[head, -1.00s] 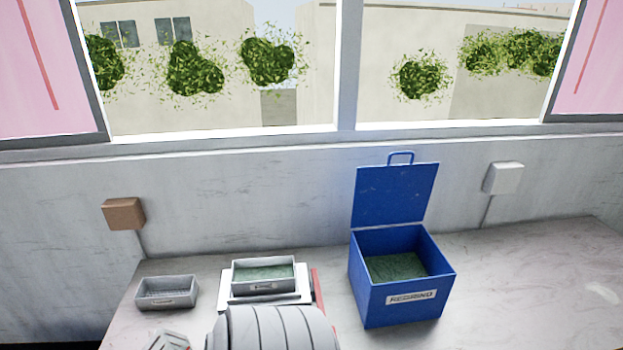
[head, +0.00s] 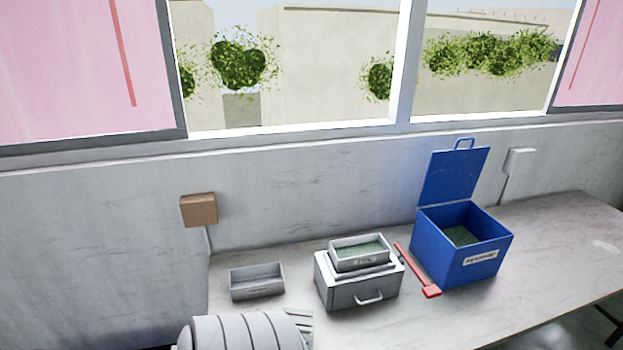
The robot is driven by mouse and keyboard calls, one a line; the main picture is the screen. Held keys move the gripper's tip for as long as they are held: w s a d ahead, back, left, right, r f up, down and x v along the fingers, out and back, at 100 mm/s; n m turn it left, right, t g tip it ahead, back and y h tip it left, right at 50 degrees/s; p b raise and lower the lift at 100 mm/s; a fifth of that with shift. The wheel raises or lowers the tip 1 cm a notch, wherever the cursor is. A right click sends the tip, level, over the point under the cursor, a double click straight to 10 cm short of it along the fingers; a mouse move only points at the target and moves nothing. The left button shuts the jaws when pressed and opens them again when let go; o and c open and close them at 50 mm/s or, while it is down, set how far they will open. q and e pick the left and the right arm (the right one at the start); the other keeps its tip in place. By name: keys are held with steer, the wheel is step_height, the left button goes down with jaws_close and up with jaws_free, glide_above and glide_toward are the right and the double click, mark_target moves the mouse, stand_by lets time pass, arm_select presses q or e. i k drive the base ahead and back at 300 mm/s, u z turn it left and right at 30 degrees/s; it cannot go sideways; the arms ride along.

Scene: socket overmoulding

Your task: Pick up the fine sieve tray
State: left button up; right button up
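Two small grey trays show in the head view. One tray (head: 257,289) sits on the table at the left; it is shallow and I see no granules in it. The other tray (head: 359,263) sits on top of a grey box with a front handle (head: 345,293) and holds green granules. The labels are too small to read, so I cannot tell by label which is the fine sieve tray. A grey ribbed part, likely my arm, covers the bottom left.
A blue open-lidded bin (head: 447,266) with green granules stands to the right. A red-handled tool (head: 417,271) lies between the box and the bin. The table (head: 550,243) is clear at the right.

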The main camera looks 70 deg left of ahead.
mark_target(357, 253)
steer(key=k, duration=0.25)
steer(key=u, duration=0.9)
